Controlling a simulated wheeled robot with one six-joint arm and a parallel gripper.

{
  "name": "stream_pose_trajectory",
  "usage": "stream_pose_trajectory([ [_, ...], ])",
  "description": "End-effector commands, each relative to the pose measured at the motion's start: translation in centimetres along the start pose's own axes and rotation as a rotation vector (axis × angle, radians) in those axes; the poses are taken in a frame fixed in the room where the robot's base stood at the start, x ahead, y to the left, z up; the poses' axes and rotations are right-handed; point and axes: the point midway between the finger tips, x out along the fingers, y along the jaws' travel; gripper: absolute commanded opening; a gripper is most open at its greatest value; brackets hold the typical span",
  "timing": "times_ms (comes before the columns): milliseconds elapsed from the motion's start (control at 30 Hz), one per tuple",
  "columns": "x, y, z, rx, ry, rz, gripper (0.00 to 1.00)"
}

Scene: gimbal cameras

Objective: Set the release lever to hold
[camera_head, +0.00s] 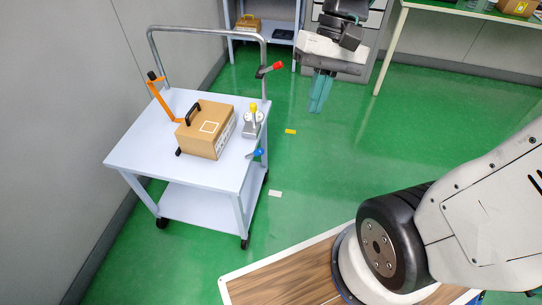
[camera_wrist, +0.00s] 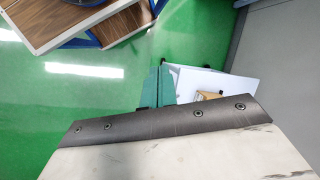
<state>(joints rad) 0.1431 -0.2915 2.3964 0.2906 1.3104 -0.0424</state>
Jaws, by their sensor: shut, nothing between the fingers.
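A grey push cart (camera_head: 135,148) stands at the left in the head view. It carries several levers: a red-tipped one (camera_head: 270,69) on the handle's right post, a yellow-tipped one (camera_head: 253,112) on a silver base, a blue-knobbed one (camera_head: 257,153) at the right edge, and an orange arm (camera_head: 160,97) with a black end at the left. I cannot tell which is the release lever; no label is readable. My gripper (camera_head: 318,106) is shut and empty, pointing down in the air right of the cart, apart from every lever. In the wrist view its teal fingers (camera_wrist: 158,86) partly cover the cart (camera_wrist: 205,80).
A cardboard box (camera_head: 202,140) with a black handle sits on the cart top. A tube handle (camera_head: 205,30) rises at its back. A shelf (camera_head: 283,36) and a table (camera_head: 470,13) stand behind. Green floor (camera_head: 330,165) right of the cart is mostly clear.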

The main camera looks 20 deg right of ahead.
Motion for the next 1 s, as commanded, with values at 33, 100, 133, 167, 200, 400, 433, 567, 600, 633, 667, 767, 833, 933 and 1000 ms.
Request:
stream_pose_trajectory([
  [33, 0.5, 0.0, -1.5, 0.041, -0.051, -0.043, 0.00],
  [100, 1.2, -0.1, -3.5, 0.092, -0.112, -0.108, 0.00],
  [133, 1.5, -0.1, -4.4, 0.115, -0.136, -0.138, 0.00],
  [167, 1.8, -0.1, -5.2, 0.136, -0.160, -0.167, 0.00],
  [200, 2.3, 0.1, -6.4, 0.167, -0.193, -0.206, 0.00],
  [400, 5.3, 1.3, -12.5, 0.323, -0.335, -0.412, 0.00],
  [433, 5.8, 1.6, -13.5, 0.346, -0.353, -0.445, 0.00],
  [567, 8.6, 3.2, -17.4, 0.454, -0.430, -0.586, 0.00],
  [600, 9.5, 3.8, -18.5, 0.487, -0.452, -0.631, 0.00],
  [633, 10.3, 4.3, -19.4, 0.512, -0.466, -0.666, 0.00],
  [667, 11.1, 4.8, -20.2, 0.537, -0.481, -0.699, 0.00],
  [767, 13.9, 6.7, -22.8, 0.623, -0.524, -0.813, 0.00],
  [833, 16.2, 8.1, -24.4, 0.685, -0.549, -0.893, 0.00],
  [933, 19.7, 10.3, -26.5, 0.775, -0.579, -1.011, 0.00],
  [1000, 22.3, 11.9, -27.7, 0.839, -0.597, -1.092, 0.00],
])
